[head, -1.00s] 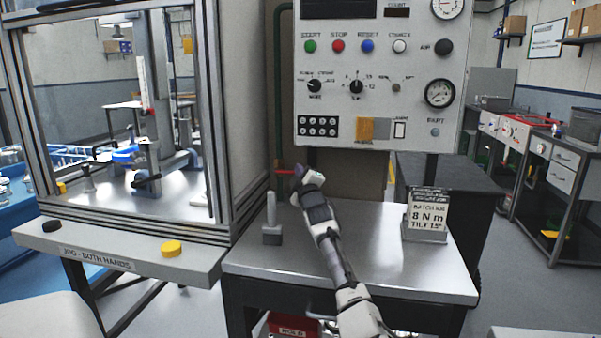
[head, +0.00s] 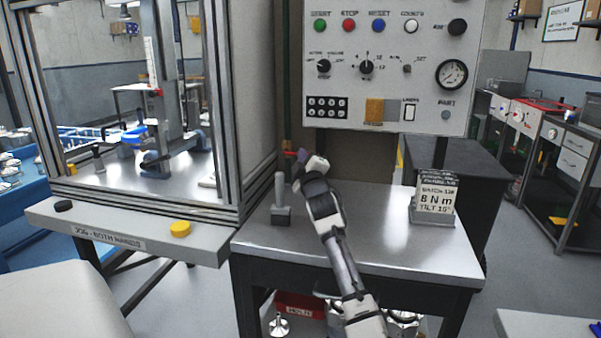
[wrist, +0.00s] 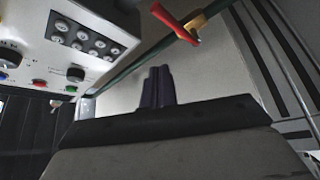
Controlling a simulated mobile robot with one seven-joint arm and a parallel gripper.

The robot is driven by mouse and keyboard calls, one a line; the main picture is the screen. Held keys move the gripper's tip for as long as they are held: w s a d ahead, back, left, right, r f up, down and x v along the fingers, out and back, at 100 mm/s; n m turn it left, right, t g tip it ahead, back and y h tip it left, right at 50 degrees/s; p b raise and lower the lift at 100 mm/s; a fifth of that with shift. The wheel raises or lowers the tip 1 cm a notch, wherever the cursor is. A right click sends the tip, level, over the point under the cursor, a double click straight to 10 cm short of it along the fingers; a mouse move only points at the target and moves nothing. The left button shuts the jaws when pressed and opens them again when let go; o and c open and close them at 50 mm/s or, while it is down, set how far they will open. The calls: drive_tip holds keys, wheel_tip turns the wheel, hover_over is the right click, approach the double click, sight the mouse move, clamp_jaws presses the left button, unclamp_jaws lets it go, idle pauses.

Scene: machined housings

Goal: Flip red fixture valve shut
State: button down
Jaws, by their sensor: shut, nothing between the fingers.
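The red valve handle (wrist: 175,23) shows at the top of the wrist view, on a brass valve body (wrist: 204,20) on a green pipe. The handle lies at an angle across the pipe. In the head view the red handle (head: 289,153) is a small red bar low on the pipe, behind the bench and left of my gripper (head: 300,157). In the wrist view my gripper (wrist: 157,80) has its dark fingers together and empty. The fingertips point toward the valve, with a visible gap in the picture. Their depth from the handle is unclear.
A control panel (head: 385,60) hangs above the steel bench (head: 385,250). A grey upright post (head: 281,200) stands on the bench left of my arm, and a sign block (head: 435,200) at right. The guarded machine frame (head: 245,110) is close on the left. The bench between arm and sign is clear.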

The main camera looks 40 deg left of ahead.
drive_tip(key=shift+s+d+f+b, duration=0.2)
drive_tip(key=shift+s+d+f, duration=0.3)
drive_tip(key=shift+s, duration=0.2)
drive_tip(key=shift+s+d+f+b, duration=0.15)
drive_tip(key=shift+s+d+f, duration=0.35)
drive_tip(key=shift+s, duration=0.15)
drive_tip(key=shift+a, duration=0.1)
